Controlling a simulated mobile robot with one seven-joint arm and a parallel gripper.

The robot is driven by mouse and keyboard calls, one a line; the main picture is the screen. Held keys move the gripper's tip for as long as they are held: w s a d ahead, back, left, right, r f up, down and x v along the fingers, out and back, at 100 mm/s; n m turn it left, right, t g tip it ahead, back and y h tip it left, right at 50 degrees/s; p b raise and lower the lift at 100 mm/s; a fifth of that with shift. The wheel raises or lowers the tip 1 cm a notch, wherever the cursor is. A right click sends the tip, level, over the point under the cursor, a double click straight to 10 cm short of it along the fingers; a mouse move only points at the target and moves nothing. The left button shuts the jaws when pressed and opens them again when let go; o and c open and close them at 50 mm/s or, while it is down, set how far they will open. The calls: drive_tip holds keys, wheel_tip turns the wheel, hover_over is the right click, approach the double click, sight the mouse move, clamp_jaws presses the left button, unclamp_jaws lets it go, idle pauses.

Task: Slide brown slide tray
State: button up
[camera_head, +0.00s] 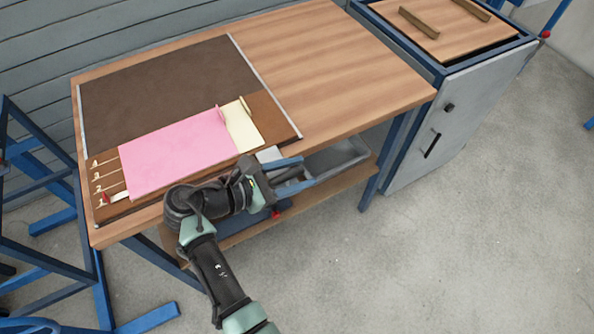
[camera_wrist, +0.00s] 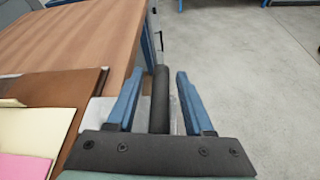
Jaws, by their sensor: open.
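The brown slide tray (camera_head: 274,118) lies on the wooden table, with its bare brown surface showing right of the sheets and at the numbered left end. A pink sheet (camera_head: 175,152) and a cream sheet (camera_head: 241,126) lie on it. In the wrist view, the tray (camera_wrist: 62,90) is at the left, outside my fingers. My gripper (camera_head: 303,172) is open at the table's front edge, beside the tray's front right part. In the wrist view, a dark rounded bar shows between the blue fingers (camera_wrist: 160,72); I cannot tell what it belongs to.
A dark brown panel (camera_head: 150,90) lies behind the tray between metal side rails. The table's right part (camera_head: 340,70) is clear. A grey bin (camera_head: 338,155) sits on the lower shelf. A grey cabinet (camera_head: 455,120) stands right. Blue frames (camera_head: 40,180) stand left.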

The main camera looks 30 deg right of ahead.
clamp_jaws()
idle(1.4)
